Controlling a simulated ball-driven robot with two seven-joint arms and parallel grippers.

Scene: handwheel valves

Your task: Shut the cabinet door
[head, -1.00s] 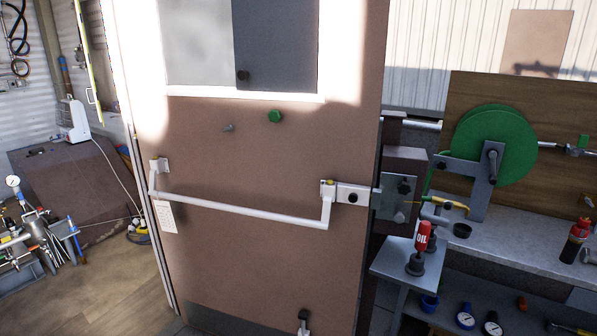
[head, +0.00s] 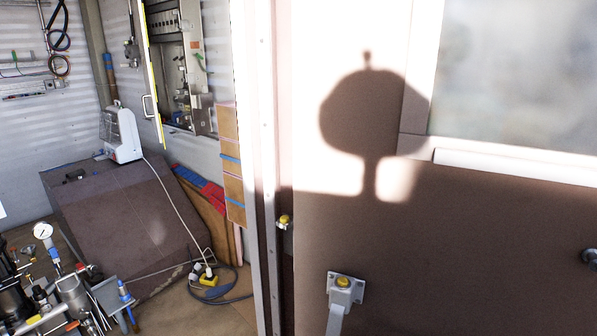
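The wall cabinet (head: 180,60) is on the far wall, left of centre in the head view. Its door (head: 151,75) stands open and shows nearly edge-on with a yellow edge. A pale handle (head: 149,107) sits on the door. Grey panels and fittings show inside the cabinet. Neither of my grippers is in view.
A white heater (head: 122,135) stands on a brown sloped box (head: 120,215). A cable and yellow plug (head: 209,280) lie on the floor. Valves and gauges (head: 60,270) crowd the lower left.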

